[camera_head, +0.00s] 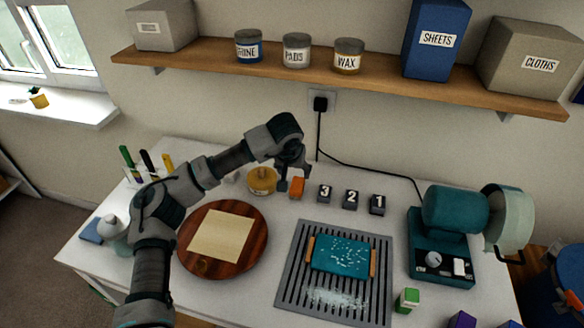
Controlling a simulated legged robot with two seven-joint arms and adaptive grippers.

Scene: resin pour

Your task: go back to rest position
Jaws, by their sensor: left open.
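My left arm comes in from the lower left and reaches across the white table. My left gripper (293,176) points down near the back of the table, open. It is close above or behind an orange block (297,188) and right of a round amber container (261,181). I cannot tell whether a finger touches the block. Nothing shows held between the fingers. My right gripper is not in view.
A round wooden board (255,238) with a cream sheet (221,236) lies under my forearm's right side. A grey slotted tray (290,285) holds a teal piece (340,256). Number blocks (351,199) and a teal machine (448,212) stand right. A shelf (385,78) hangs above.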

